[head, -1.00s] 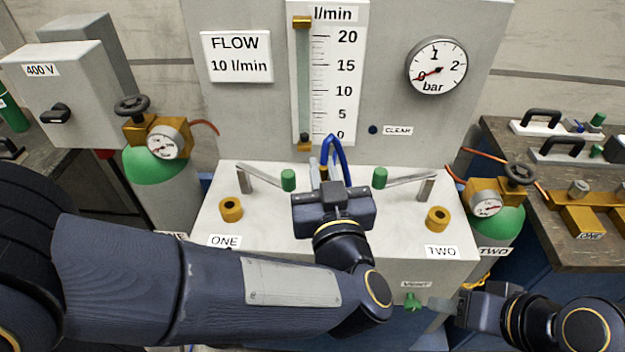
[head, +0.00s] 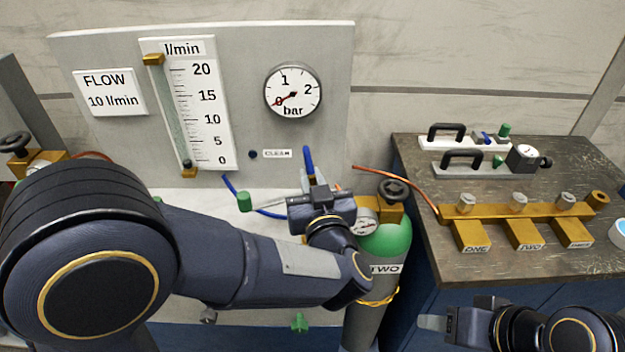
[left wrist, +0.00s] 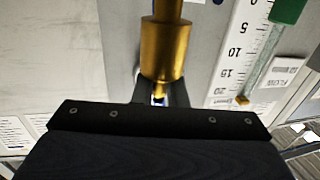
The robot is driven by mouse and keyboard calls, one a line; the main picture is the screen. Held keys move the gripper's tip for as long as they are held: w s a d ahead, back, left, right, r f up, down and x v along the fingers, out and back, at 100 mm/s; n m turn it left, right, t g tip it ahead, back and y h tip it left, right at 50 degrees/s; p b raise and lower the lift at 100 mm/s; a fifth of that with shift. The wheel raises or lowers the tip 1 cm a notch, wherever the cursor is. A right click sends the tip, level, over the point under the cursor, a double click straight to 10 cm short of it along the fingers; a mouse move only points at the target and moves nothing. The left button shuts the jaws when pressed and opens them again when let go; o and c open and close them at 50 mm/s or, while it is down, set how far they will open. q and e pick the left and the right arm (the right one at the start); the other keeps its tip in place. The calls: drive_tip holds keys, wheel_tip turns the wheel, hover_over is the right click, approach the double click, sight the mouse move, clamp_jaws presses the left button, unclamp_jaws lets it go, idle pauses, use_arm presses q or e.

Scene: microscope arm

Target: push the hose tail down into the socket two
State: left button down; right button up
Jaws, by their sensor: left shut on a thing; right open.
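My left gripper (head: 316,184) is shut on the blue hose's tail, at the right side of the grey bench. The blue hose (head: 308,160) rises behind the fingers, and a lower stretch runs left over the bench. In the left wrist view a stepped brass cylinder (left wrist: 165,48) stands at the fingers; I cannot tell if it belongs to the tail. Socket two is mostly hidden behind my left gripper and arm, so I cannot see whether the tail touches it. My right gripper (head: 432,323) is open and empty at the lower right.
A green capped lever (head: 244,202) lies left of my left gripper. The green cylinder TWO (head: 388,242) with its gauge stands close to the right. The flow panel (head: 330,60) rises behind. The side table (head: 500,188) at right holds a brass manifold (head: 520,213) and handled plates.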

use_arm(q)
drive_tip(key=shift+f+b, duration=2.25)
drive_tip(key=shift+f, duration=0.65)
drive_tip(key=shift+f+b, duration=1.5)
drive_tip(key=shift+f, duration=0.55)
drive_tip(key=c, duration=1.4)
unclamp_jaws()
drive_tip(key=s, duration=0.2)
drive_tip(key=s+d, duration=0.1)
drive_tip(key=s, duration=0.4)
drive_tip(key=shift+s+d, duration=0.3)
drive_tip(key=shift+s, duration=0.05)
